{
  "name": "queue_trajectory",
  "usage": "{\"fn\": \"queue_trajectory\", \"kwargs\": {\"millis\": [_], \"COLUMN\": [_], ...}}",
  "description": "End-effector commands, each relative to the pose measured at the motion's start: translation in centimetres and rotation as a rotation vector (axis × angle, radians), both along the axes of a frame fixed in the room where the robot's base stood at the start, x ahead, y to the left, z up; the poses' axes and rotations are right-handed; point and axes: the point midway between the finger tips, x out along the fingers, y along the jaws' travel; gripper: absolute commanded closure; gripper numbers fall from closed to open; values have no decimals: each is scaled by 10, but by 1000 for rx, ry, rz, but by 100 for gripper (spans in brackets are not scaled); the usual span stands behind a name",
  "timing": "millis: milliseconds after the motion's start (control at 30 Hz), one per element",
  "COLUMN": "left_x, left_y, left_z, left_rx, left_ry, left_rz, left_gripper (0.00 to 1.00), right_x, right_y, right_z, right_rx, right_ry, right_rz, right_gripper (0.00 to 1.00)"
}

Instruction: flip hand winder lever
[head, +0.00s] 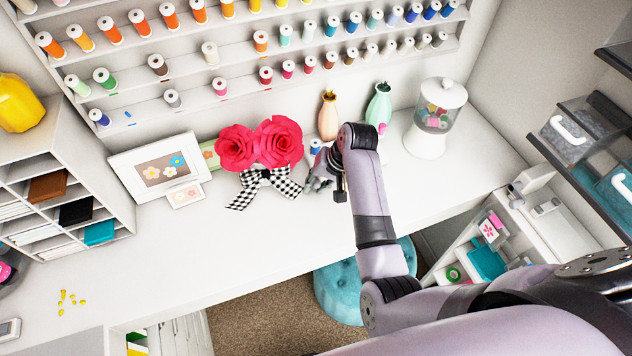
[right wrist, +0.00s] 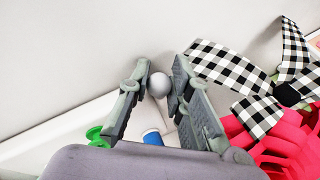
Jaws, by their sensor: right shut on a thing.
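My right gripper (head: 319,180) is at the back of the white desk, just right of the black-and-white checked bow. In the right wrist view its two fingers (right wrist: 160,82) stand on either side of a pale grey ball knob (right wrist: 159,86), which looks like the end of the hand winder lever. The gripper is shut on this knob. A white and blue part (right wrist: 152,137) shows below the knob between the fingers. It also shows behind the gripper in the head view (head: 315,147). The rest of the winder is hidden by my gripper and arm. My left gripper is not in view.
Red paper roses (head: 256,145) with the checked bow (head: 264,186) lie close left of the gripper. A peach vase (head: 329,118), a green vase (head: 378,105) and a lidded jar (head: 438,115) stand behind and right. The desk's front middle (head: 230,245) is clear.

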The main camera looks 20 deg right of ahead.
Motion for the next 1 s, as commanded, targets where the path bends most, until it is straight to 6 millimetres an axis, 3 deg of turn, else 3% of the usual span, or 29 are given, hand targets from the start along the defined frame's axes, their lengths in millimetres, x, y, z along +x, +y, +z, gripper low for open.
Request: {"fn": "queue_trajectory", "kwargs": {"millis": [133,167,467,800,1000], "left_x": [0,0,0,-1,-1], "left_y": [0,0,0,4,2], "left_z": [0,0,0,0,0], "left_rx": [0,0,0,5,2], "left_ry": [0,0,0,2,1], "left_rz": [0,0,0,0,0], "left_gripper": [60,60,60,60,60], "right_x": [0,0,0,0,-7], "right_y": [-1,-1,-1,-1,-10], "right_z": [0,0,0,3,29], "right_rx": [-2,-2,-1,0,-1], "right_ry": [1,1,2,1,-3], "right_rz": [-5,-5,-3,-2,-3], "right_gripper": [100,80,60,60,60]}}
